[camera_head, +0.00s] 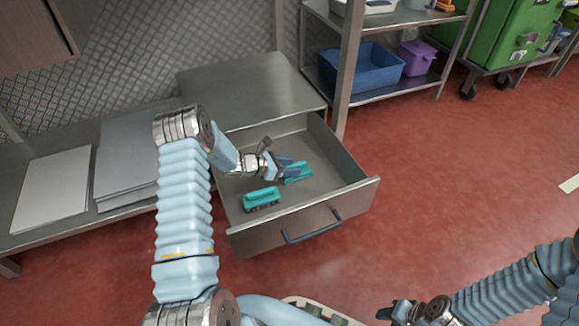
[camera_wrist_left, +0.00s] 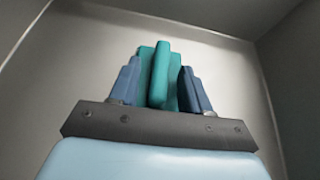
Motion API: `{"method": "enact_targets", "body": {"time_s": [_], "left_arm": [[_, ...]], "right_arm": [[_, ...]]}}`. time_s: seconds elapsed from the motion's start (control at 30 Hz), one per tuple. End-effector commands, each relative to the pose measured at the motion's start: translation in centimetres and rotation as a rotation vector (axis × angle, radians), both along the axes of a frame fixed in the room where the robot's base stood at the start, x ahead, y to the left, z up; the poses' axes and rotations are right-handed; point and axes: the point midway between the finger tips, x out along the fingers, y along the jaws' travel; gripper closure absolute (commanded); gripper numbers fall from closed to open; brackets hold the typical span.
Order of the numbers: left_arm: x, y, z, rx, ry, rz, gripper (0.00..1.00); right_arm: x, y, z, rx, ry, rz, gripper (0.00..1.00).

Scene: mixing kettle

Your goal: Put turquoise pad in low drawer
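The low drawer (camera_head: 334,172) is pulled open under the steel counter. My left gripper (camera_head: 288,168) reaches down into it, with a turquoise pad (camera_head: 299,178) at its fingertips. In the left wrist view, the turquoise pad (camera_wrist_left: 160,75) stands between the two blue fingers of the left gripper (camera_wrist_left: 158,85), close to both. Whether they press on it is unclear. A second turquoise pad (camera_head: 261,196), with a dark underside, lies on the drawer floor nearer the front. My right gripper (camera_head: 397,312) is low at the bottom edge, away from the drawer; its finger opening is unclear.
The drawer front (camera_head: 303,219) has a dark handle (camera_head: 312,229). Grey sheets (camera_head: 52,190) lie on the low steel surface at left. A shelf with a blue bin (camera_head: 365,70) and a purple bin (camera_head: 416,57) stands behind. Red floor at right is clear.

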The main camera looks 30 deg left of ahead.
Motion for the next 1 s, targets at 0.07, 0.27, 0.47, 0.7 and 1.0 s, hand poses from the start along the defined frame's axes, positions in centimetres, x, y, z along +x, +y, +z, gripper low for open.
{"method": "enact_targets", "body": {"time_s": [0.07, 0.27, 0.47, 0.7, 1.0], "left_arm": [[0.0, 0.0, 0.0, 0.0, 0.0, 0.0, 0.52], [0.0, 0.0, 0.2, 0.0, 0.0, 0.0, 0.52], [-1.4, 1.3, 1.4, 0.002, 0.001, 0.003, 0.52], [-5.3, 4.6, 3.9, 0.001, -0.001, 0.003, 0.52], [-8.1, 6.9, 5.5, 0.0, 0.0, 0.001, 0.52]], "right_arm": [[0.0, 0.0, 0.0, 0.0, 0.0, 0.0, 0.57], [0.0, 0.0, 0.1, 0.0, 0.0, 0.0, 0.57], [0.0, 0.0, 0.8, 0.0, 0.002, 0.001, 0.57], [-0.1, 0.0, 1.7, 0.001, 0.003, 0.002, 0.57], [-0.1, 0.0, 2.2, 0.002, 0.005, 0.003, 0.57]]}}
